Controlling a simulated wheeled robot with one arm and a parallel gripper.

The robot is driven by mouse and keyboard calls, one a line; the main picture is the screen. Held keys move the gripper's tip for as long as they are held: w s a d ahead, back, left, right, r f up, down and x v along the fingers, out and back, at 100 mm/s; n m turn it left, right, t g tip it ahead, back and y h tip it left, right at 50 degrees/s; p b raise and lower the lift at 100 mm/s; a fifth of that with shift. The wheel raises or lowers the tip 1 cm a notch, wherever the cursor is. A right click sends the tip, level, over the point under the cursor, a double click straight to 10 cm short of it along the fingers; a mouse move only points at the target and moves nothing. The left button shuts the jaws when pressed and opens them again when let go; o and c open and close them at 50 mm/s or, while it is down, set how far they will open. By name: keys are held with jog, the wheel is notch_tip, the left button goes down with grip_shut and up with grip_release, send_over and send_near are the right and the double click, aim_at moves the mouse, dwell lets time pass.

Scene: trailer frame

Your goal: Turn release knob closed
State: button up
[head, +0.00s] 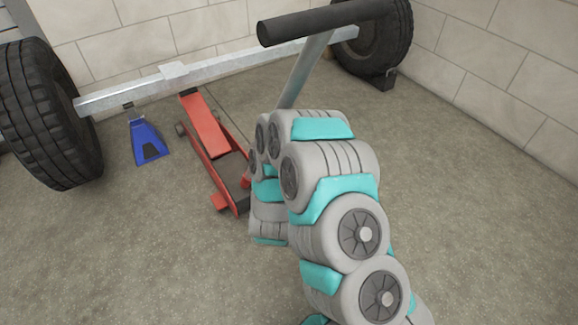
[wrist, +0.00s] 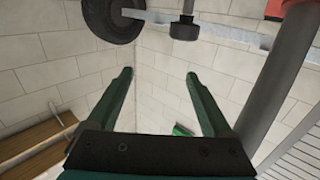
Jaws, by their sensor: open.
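A red floor jack (head: 208,125) stands on the floor under a metal axle beam (head: 130,95). Its grey handle pole (head: 306,70) rises to the right and ends in a thick black grip (head: 325,21). I cannot clearly pick out the release knob; the jack's rear end is partly hidden behind my arm. In the wrist view, my gripper (wrist: 160,75) is open and empty, its two dark green fingers apart. A grey pole (wrist: 278,80), likely the handle, stands right of the fingers, apart from them. My gripper is hidden by my arm in the head view.
Tires (head: 43,115) and (head: 372,38) stand at the beam's ends. A blue stand (head: 147,137) sits left of the jack. Block walls (head: 500,70) close the corner. Right-hand floor is free.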

jog(key=s+p, duration=0.1)
jog(key=p, duration=0.1)
jog(key=s+d+p, duration=0.1)
jog(key=s+p, duration=0.1)
jog(key=s+r+p, duration=0.1)
jog(key=s+p, duration=0.1)
jog(key=shift+s+d, duration=0.2)
jog(key=shift+d, duration=0.15)
jog(key=shift+f, duration=0.1)
